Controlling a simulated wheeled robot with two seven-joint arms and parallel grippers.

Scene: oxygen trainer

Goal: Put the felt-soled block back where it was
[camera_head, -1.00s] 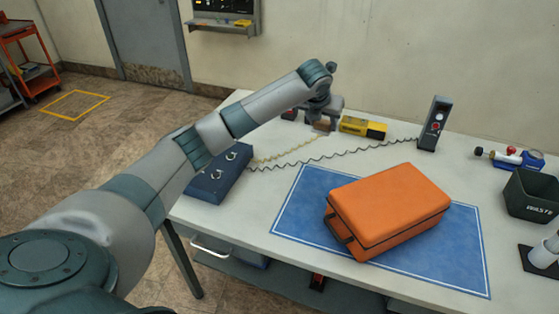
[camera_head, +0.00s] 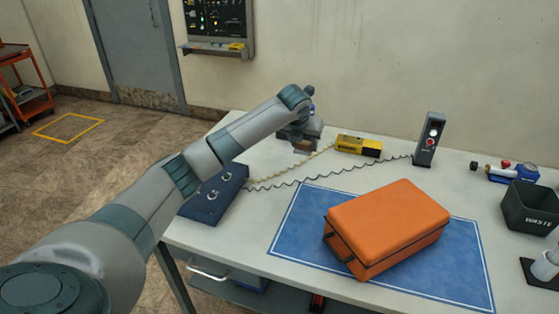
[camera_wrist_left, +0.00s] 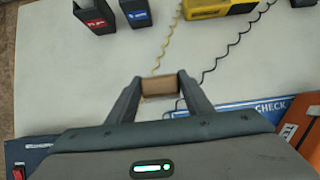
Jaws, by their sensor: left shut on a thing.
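My left gripper (camera_head: 303,143) is over the far left part of the table. It is shut on a small brown block (camera_wrist_left: 159,87), which shows between the two fingertips in the left wrist view. In the head view the block (camera_head: 305,149) is a small brown patch below the gripper, partly covered by the fingers. Its underside is hidden, so I cannot see the felt. I cannot tell whether it touches the table. My right gripper is not in view.
A yellow device (camera_head: 358,146) stands right of the gripper, with coiled cords running near it. A blue box (camera_head: 214,195) is nearer. Red-labelled (camera_wrist_left: 94,16) and blue-labelled (camera_wrist_left: 136,13) dark holders stand beyond. An orange case (camera_head: 388,222) lies on a blue mat (camera_head: 300,225).

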